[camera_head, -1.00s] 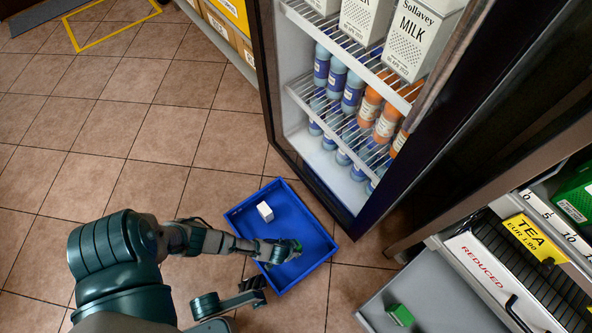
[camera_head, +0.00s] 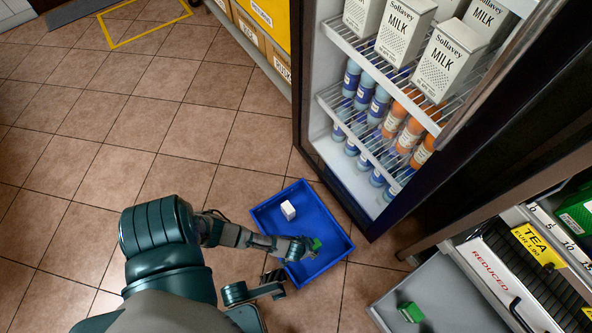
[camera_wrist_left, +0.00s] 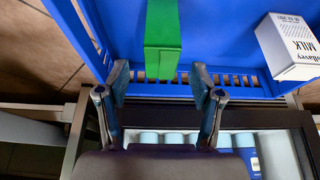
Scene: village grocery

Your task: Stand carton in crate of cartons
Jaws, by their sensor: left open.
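The blue crate (camera_head: 337,262) sits on the floor in front of the fridge. A white milk carton (camera_head: 288,210) is inside it, toward its far left side; it also shows in the left wrist view (camera_wrist_left: 290,48). A green carton (camera_head: 316,243) is in the crate near its right side. In the left wrist view the green carton (camera_wrist_left: 162,40) lies beyond and between the fingertips, apart from both. My left gripper (camera_wrist_left: 163,78) is open and empty at the crate. My right gripper (camera_head: 275,279) is by the crate's near-left edge, its jaws unclear.
The fridge (camera_head: 372,218) stands close behind the crate, with milk cartons and bottles on its shelves. Another green carton (camera_head: 410,312) is in a grey tray (camera_head: 450,290) at lower right. A tea shelf is at the right edge.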

